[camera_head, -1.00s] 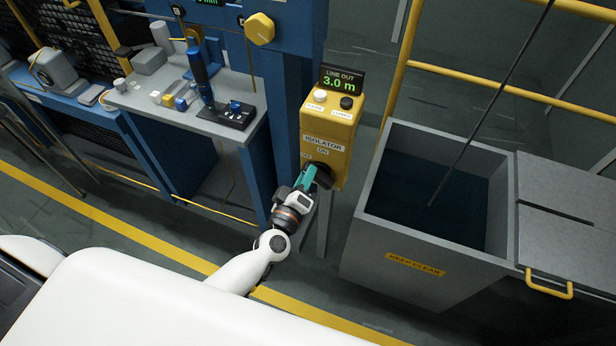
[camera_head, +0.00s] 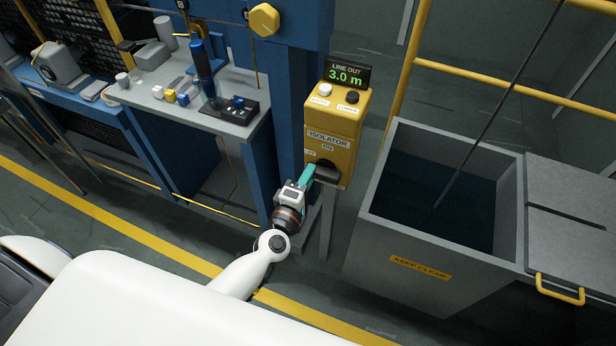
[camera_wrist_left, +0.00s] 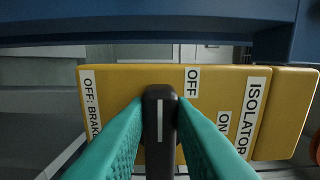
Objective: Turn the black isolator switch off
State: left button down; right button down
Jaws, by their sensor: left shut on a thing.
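The black isolator switch (camera_head: 327,174) is on the lower front of the yellow isolator box (camera_head: 346,130), with the ON label above it. Its handle lies about level in the head view. In the left wrist view the black handle (camera_wrist_left: 160,130) stands upright with its white line running up and down, its top end beside and below the OFF label (camera_wrist_left: 192,80). The ON label (camera_wrist_left: 223,123) is to its right. My left gripper (camera_head: 311,176) is shut on the handle, with a teal finger on each side in the wrist view. My right gripper is not in view.
A display (camera_head: 347,74) reading LINE OUT 3.0 m tops the box, above a white and a black button. A grey open bin (camera_head: 420,266) marked KEEP CLEAR stands close on the right. A blue post and a grey bench (camera_head: 236,131) with a lever stand left.

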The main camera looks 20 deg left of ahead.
pick_arm(q)
jog(key=shift+f, duration=0.1)
dwell(0.3)
jog(key=c, duration=1.2)
grip_release()
jog(key=shift+c, duration=0.2)
jog(key=s+b, duration=0.1)
jog(key=s, duration=1.1)
jog(key=shift+a+b, duration=0.25)
jog(key=shift+b, duration=0.05)
